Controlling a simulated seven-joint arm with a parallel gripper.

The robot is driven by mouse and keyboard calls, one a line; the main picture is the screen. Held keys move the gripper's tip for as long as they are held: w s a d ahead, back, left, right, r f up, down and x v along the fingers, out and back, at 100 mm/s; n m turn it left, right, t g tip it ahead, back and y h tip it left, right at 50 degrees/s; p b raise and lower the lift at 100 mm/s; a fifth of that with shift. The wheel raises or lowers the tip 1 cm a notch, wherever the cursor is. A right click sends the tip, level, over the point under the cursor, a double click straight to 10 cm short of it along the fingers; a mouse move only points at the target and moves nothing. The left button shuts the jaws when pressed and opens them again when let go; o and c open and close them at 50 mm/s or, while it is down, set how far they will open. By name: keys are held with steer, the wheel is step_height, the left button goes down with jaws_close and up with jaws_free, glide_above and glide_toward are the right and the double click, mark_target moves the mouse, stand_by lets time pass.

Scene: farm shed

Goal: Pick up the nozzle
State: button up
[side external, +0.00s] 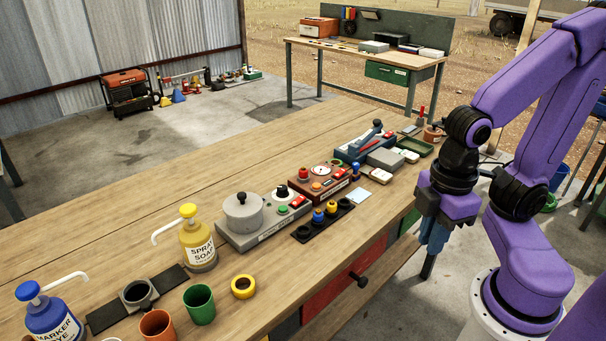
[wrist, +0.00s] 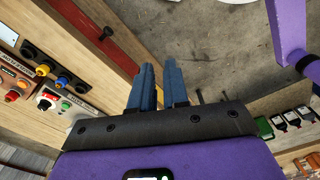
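No part can be surely told as the nozzle. A black holder strip (side external: 303,237) lies near the table's front edge and bears a small blue piece (side external: 318,215) and a small yellow piece (side external: 331,208), which may be nozzles. In the wrist view the blue piece (wrist: 63,80) and yellow piece (wrist: 43,69) show at the left. My gripper (side external: 432,240) hangs past the table's front edge, to the right of the strip and apart from it. In the wrist view its blue fingers (wrist: 158,72) stand apart with nothing between them.
Behind the strip stand a grey pot unit (side external: 243,213), a red-brown control box (side external: 318,183) and a blue lever device (side external: 362,145).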

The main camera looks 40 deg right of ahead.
steer(key=o, duration=0.7)
steer(key=w+a+r+m, duration=0.2)
steer(key=w+a+m, duration=0.15)
steer(key=w, duration=0.35)
steer(key=w+a+r+m, duration=0.2)
steer(key=w+m, duration=0.2)
steer(key=w, duration=0.2)
steer(key=w+r+m, duration=0.2)
steer(key=w+m, duration=0.5)
steer(key=w, duration=0.6)
steer(key=m, duration=1.6)
glide_above(304, 167)
steer(key=f, duration=0.2)
step_height(304, 167, down, 16)
steer(key=shift+f, duration=0.1)
